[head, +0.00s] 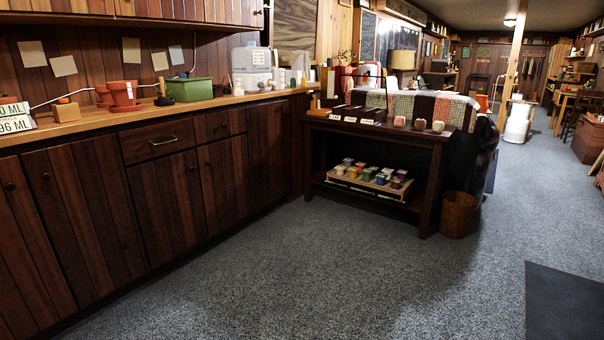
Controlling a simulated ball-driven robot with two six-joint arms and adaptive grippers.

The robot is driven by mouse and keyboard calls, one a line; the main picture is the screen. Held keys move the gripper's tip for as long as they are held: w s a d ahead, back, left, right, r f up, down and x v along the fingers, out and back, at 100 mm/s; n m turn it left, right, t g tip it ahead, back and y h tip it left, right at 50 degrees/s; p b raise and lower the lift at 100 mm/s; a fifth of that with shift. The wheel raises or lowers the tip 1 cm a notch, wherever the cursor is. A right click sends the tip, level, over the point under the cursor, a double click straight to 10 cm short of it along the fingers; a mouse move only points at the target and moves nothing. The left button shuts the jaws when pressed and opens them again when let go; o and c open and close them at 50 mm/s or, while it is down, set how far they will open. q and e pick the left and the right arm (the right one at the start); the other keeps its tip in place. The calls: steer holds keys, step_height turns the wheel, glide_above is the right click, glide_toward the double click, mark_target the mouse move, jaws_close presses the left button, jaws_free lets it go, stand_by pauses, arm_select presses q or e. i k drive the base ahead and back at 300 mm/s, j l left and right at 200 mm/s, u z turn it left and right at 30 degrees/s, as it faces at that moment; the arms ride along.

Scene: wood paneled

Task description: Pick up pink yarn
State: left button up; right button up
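No thing in the head view can be told for certain as pink yarn. Small round pinkish and pale items (399,121) sit in a row on the right part of the dark wooden side table (432,143); they are too small to tell whether they are yarn. Several small jars or balls of mixed colours (368,173) stand on a tray on that table's lower shelf. Neither of my grippers is in view.
A long wooden counter (130,120) with cabinets runs along the left, holding terracotta pots (123,95) and a green box (190,89). The grey carpet (330,280) in front is clear.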

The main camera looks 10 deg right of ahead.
mark_target(399, 121)
steer(key=i+l+z, duration=0.3)
steer(key=i, duration=0.2)
steer(key=i+l+z, duration=0.15)
steer(key=i+z, duration=0.15)
steer(key=i, duration=0.2)
steer(key=i+z, duration=0.3)
steer(key=i, duration=0.9)
steer(key=i+l+u, duration=0.15)
steer(key=i, duration=0.5)
steer(key=i+l, duration=0.1)
steer(key=i, duration=0.6)
